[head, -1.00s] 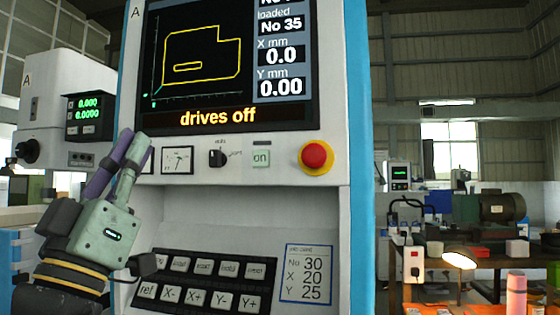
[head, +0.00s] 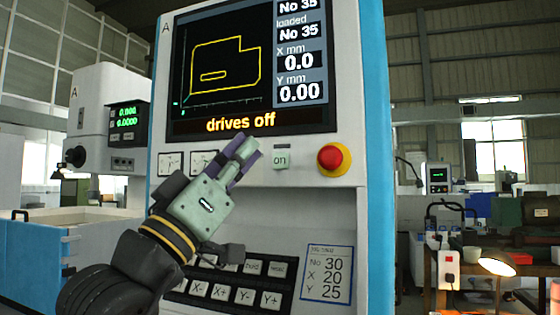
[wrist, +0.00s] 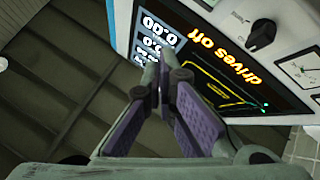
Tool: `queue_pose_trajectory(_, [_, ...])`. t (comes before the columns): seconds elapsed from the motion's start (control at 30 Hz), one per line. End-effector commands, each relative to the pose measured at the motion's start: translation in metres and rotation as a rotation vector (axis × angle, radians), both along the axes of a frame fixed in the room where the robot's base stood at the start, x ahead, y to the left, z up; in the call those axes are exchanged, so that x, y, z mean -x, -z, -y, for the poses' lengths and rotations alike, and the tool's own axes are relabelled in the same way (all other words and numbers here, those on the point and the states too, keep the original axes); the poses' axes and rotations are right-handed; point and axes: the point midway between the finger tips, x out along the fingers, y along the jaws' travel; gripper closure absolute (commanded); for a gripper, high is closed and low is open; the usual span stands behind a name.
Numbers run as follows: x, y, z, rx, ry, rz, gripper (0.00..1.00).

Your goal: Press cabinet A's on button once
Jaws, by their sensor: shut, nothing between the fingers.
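Cabinet A (head: 350,240) stands in front of me, with an "A" at its top left. Its screen (head: 250,70) reads "drives off"; the screen also shows in the wrist view (wrist: 205,80). The pale green on button (head: 281,157) sits on the strip below the screen, left of the red stop button. I cannot make out the on button in the wrist view. My gripper (head: 248,150) is shut and empty, its fingertips just left of the on button in the head view. Whether they touch the panel is unclear. My gripper hides the selector knob in the head view.
A red mushroom stop button (head: 333,159) on a yellow base is right of the on button. Two gauges (head: 171,164) are at left, key rows (head: 245,292) and a job card (head: 327,273) below. The black knob (wrist: 262,35) shows in the wrist view.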

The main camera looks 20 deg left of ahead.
Motion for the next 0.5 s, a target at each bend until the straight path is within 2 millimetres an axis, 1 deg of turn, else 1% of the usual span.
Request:
queue_pose_trajectory(0.3, [-0.045,-0.001,0.002,0.001,0.003,-0.002,1.0])
queue_pose_trajectory(0.5, [-0.068,-0.001,0.002,0.002,0.002,-0.001,1.0])
